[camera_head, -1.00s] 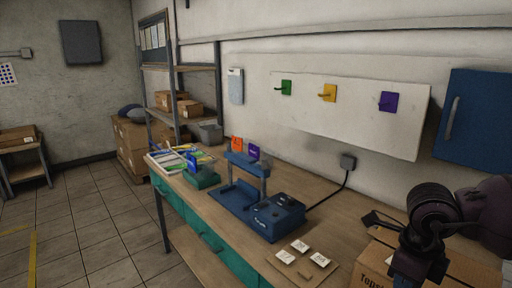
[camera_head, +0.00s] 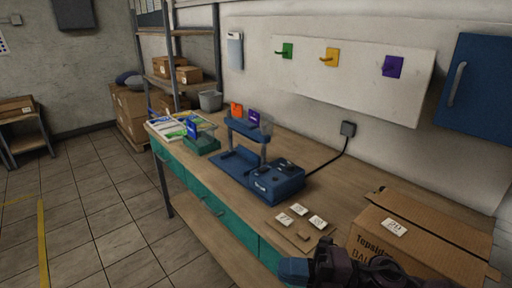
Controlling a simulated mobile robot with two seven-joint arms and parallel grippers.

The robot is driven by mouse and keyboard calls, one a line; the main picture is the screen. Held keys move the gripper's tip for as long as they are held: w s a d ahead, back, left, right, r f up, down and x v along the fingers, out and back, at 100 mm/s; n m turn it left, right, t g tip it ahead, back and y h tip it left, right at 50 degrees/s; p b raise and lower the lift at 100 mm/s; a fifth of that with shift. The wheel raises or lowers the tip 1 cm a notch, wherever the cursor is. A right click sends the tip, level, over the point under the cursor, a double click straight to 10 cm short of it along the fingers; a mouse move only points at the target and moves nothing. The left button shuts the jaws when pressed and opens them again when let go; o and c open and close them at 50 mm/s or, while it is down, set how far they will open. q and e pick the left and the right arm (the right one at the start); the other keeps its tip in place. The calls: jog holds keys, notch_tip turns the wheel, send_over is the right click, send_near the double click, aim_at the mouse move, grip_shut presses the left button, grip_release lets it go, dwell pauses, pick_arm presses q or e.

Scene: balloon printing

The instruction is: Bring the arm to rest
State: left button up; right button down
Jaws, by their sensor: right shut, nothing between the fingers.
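My right gripper (camera_head: 294,268) shows at the bottom edge, right of the middle. It is shut and empty, with its blue-grey tip pointing left. My dark right arm reaches in behind it from the lower right, in front of the cardboard box. The gripper appears over the front edge of the workbench (camera_head: 335,185), close to the small board with white labelled cards (camera_head: 304,216). My left gripper is not in view.
A blue machine (camera_head: 275,182) with a cable stands mid-bench. The cardboard box (camera_head: 420,240) stands at the right. A green stand (camera_head: 203,146) and papers lie at the far end. Coloured hooks hang on the white wall board (camera_head: 355,70). The tiled floor at left is clear.

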jog(key=w+d+f+m+t+h, duration=0.2)
jog(key=d+f+m+t+h, duration=0.5)
jog(key=m, duration=0.5)
jog(key=w+d+f+m+t+h, duration=0.2)
jog(key=d+f+m+t+h, duration=0.35)
jog(key=m+t, duration=0.4)
jog(key=s+d+f+m+g+h, duration=0.3)
jog(key=s+d+f+m, duration=0.1)
jog(key=s+f+m, duration=0.1)
jog(key=s+d+f+m+g+h, duration=0.3)
jog(key=s+d+f+m, duration=0.2)
jog(key=f, duration=0.5)
jog(key=shift+s+d+m+g+h, duration=0.15)
jog(key=shift+s+m+g+h, duration=0.2)
jog(key=shift+s+m, duration=0.5)
jog(key=shift+s, duration=0.15)
